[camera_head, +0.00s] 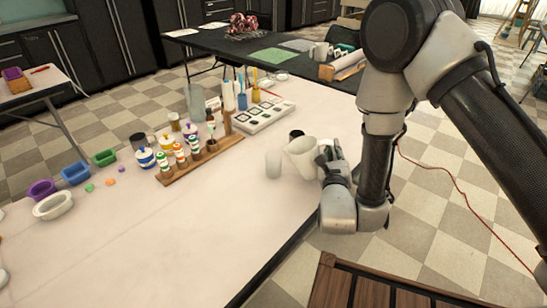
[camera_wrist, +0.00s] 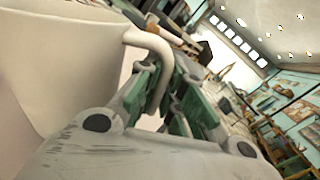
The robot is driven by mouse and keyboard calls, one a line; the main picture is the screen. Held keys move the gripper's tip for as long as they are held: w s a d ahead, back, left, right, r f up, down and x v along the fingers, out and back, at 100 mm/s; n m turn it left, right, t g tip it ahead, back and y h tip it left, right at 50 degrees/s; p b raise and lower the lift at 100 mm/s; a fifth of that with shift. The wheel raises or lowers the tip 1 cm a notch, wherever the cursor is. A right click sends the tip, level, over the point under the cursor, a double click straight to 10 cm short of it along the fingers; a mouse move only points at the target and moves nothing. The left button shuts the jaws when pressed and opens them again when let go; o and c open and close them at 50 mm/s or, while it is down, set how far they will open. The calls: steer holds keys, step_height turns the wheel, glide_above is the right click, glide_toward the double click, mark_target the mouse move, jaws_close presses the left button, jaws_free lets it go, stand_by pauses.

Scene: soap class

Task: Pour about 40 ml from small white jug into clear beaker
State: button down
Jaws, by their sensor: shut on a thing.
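A small white jug (camera_head: 302,158) is near the right edge of the pale table, leaning a little to the left. My gripper (camera_head: 326,160) is shut on its handle (camera_wrist: 152,50) from the right. In the wrist view, the jug body (camera_wrist: 60,60) fills the upper left, and the green-padded fingers (camera_wrist: 165,95) are at the handle. The beaker is not discernible in the wrist view. The inside of the jug is hidden.
A wooden rack with small bottles (camera_head: 190,165) and a white palette tray (camera_head: 265,115) stand behind. A tall clear vessel (camera_head: 194,102) stands farther back. Coloured tubs (camera_head: 75,172) and a white dish (camera_head: 53,206) are left. The table (camera_head: 180,245) is clear in front.

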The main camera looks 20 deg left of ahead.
mark_target(322, 141)
steer(key=a+r+n, duration=0.2)
steer(key=r, duration=0.1)
steer(key=a+r+n, duration=0.1)
steer(key=r, duration=0.1)
steer(key=shift+s+a+r, duration=0.25)
steer(key=shift+s+a, duration=0.05)
steer(key=shift+s, duration=0.1)
steer(key=r+n, duration=0.1)
steer(key=a+r+n, duration=0.2)
steer(key=shift+s+a+r+n, duration=0.2)
steer(key=shift+s+r+n, duration=0.05)
steer(key=shift+n, duration=0.15)
steer(key=shift+s+a+n, duration=0.15)
steer(key=shift+a+n, duration=0.45)
steer(key=shift+n, duration=0.1)
stand_by(0.4)
steer(key=shift+s+a+r+n, duration=0.15)
steer(key=shift+a+r+n, duration=0.6)
steer(key=shift+n, duration=0.15)
stand_by(1.6)
steer(key=d+m, duration=0.1)
steer(key=d+f+m, duration=0.1)
steer(key=d+m, duration=0.1)
steer(key=shift+w+f+m, duration=0.25)
steer(key=shift+w+m, duration=0.05)
